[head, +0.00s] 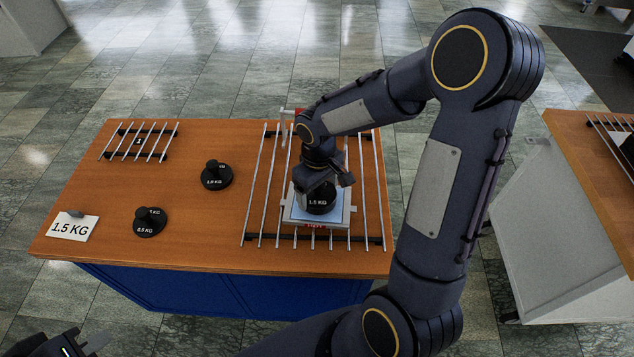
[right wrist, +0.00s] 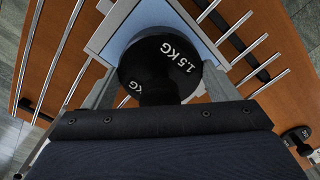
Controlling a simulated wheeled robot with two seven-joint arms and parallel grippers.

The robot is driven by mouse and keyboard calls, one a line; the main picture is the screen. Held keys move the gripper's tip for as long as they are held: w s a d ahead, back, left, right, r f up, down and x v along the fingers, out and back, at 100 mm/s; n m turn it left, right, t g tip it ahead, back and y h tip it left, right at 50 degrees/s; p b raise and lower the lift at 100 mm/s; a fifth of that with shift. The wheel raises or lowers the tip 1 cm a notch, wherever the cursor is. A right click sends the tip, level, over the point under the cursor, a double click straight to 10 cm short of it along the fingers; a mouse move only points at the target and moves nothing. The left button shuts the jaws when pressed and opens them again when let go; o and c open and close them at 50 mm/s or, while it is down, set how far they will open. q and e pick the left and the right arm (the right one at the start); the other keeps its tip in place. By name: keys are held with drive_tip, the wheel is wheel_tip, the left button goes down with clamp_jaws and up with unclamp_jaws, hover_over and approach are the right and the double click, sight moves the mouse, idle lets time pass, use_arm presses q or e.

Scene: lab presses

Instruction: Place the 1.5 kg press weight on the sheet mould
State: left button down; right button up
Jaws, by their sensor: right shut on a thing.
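The black 1.5 kg press weight (head: 319,205) is over the light-blue top of the sheet mould (head: 346,217) in the head view. My right gripper (head: 322,183) is shut on its knob from above. The right wrist view shows the weight (right wrist: 163,60), with its "1.5 KG" label, between my two fingers and over the pale-blue mould (right wrist: 110,38). Whether the weight touches the mould cannot be told. My left gripper (head: 88,344) is partly in view at the bottom left corner, away from the table; its opening is not clear.
The mould sits on a metal bar rack (head: 262,195). The 1.0 kg weight (head: 216,176) and 0.5 kg weight (head: 150,222) stand to the left. A "1.5 KG" card (head: 73,227) and a small rack (head: 140,143) are at the table's left.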

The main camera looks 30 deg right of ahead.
drive_tip(key=shift+f, duration=0.4)
drive_tip(key=shift+f, duration=0.15)
drive_tip(key=o, duration=2)
wheel_tip(320, 180, up, 11)
drive_tip(key=shift+f, duration=0.1)
drive_tip(key=shift+s+r, duration=0.15)
drive_tip(key=shift+r, duration=0.6)
drive_tip(key=s+a+r+m+t+y, duration=0.1)
drive_tip(key=s+t, duration=0.1)
drive_tip(key=s, duration=0.3)
drive_tip(key=s+a+r+m+t+y, duration=0.1)
drive_tip(key=s+m, duration=0.1)
drive_tip(key=s, duration=0.4)
drive_tip(key=s+a+r+m+t+y, duration=0.1)
drive_tip(key=s+a+t, duration=0.1)
drive_tip(key=s, duration=0.3)
drive_tip(key=shift+s+a+r+t+y, duration=0.1)
drive_tip(key=shift+s+r+t+y, duration=0.2)
drive_tip(key=shift+s+y, duration=0.1)
